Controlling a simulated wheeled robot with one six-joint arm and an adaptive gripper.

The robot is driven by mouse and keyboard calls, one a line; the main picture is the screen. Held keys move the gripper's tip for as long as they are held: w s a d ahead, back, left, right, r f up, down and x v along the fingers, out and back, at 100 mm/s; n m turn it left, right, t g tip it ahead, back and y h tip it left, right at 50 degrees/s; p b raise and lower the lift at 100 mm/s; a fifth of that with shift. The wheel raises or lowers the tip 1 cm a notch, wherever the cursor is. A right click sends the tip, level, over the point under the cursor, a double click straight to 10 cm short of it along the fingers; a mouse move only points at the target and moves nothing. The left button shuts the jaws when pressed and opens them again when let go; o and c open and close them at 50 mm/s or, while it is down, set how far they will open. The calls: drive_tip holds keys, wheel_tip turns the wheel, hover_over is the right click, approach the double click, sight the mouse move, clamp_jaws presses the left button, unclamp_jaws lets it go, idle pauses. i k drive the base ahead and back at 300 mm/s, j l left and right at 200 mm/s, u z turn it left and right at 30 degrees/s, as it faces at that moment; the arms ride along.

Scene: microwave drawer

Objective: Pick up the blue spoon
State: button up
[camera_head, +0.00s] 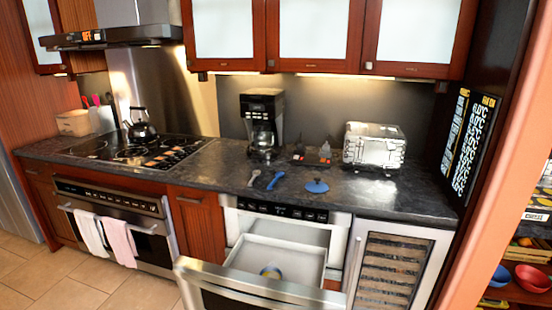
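What looks like the blue spoon (275,180) lies on the dark countertop (215,180), above the open microwave drawer. It is small in the picture, so which end is its bowl is hard to tell. A pale grey utensil (254,178) lies just to its left, apart from it. A round blue lid-like thing with a knob (317,186) lies to its right. My gripper is not in view.
A coffee maker (262,120) and a silver toaster (374,146) stand behind. A kettle (140,123) stands on the stove at left. Cabinets (318,30) hang above.

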sight(281, 174)
drive_tip(key=i+j, duration=0.25)
drive_tip(key=j, duration=0.15)
drive_tip(key=i+j, duration=0.55)
drive_tip(key=j, duration=0.2)
drive_tip(key=j+z, duration=0.2)
drive_tip(key=z, duration=0.6)
drive_tip(key=j+z, duration=0.3)
drive_tip(key=j, duration=0.35)
drive_tip(key=j+z, duration=0.25)
drive_tip(key=j, duration=0.4)
drive_tip(key=k+j+z, duration=0.1)
drive_tip(key=j+z, duration=0.2)
drive_tip(key=j, duration=1.6)
drive_tip(key=i+j, duration=0.1)
